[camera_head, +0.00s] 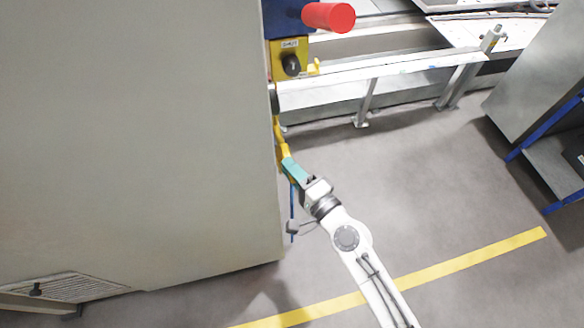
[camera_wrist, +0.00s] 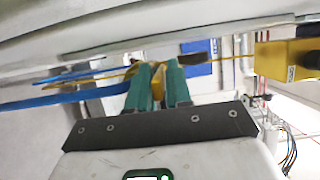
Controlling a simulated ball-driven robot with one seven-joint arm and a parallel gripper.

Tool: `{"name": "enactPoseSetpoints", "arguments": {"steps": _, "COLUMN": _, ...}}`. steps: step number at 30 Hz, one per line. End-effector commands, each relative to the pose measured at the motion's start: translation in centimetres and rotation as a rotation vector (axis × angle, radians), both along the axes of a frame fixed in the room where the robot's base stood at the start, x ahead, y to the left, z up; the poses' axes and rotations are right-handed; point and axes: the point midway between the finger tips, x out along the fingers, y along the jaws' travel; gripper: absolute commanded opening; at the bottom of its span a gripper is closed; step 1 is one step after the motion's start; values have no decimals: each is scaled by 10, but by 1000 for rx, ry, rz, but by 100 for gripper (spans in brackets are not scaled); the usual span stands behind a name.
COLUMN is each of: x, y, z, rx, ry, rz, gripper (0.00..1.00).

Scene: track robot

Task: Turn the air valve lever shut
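A yellow lever (camera_head: 280,138) shows at the right edge of the big grey cabinet, pointing down. My gripper (camera_head: 287,163), with teal fingers, is at the lever's lower end. In the wrist view the fingers of my gripper (camera_wrist: 158,82) stand close together on both sides of the yellow lever (camera_wrist: 157,88), which fills the narrow gap between them. The valve body behind the lever is mostly hidden by the cabinet edge and the fingers.
The grey cabinet (camera_head: 130,130) stands close to the left of my arm. A blue hose (camera_head: 291,205) hangs beside the gripper. Above are a yellow box (camera_head: 290,58) with a black knob and a red knob (camera_head: 330,16). The floor to the right (camera_head: 420,170) is clear.

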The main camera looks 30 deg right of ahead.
Motion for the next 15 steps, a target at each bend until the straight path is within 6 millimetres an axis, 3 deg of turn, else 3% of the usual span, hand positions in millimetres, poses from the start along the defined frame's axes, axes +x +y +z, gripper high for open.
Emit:
{"name": "enactPoseSetpoints", "arguments": {"steps": 4, "x": 0, "y": 0, "z": 0, "rx": 0, "ry": 0, "rz": 0, "gripper": 18}}
{"name": "enactPoseSetpoints", "arguments": {"steps": 10, "x": 0, "y": 0, "z": 0, "rx": 0, "ry": 0, "rz": 0, "gripper": 0}}
{"name": "enactPoseSetpoints", "arguments": {"steps": 15, "x": -1, "y": 0, "z": 0, "rx": 0, "ry": 0, "rz": 1, "gripper": 0}}
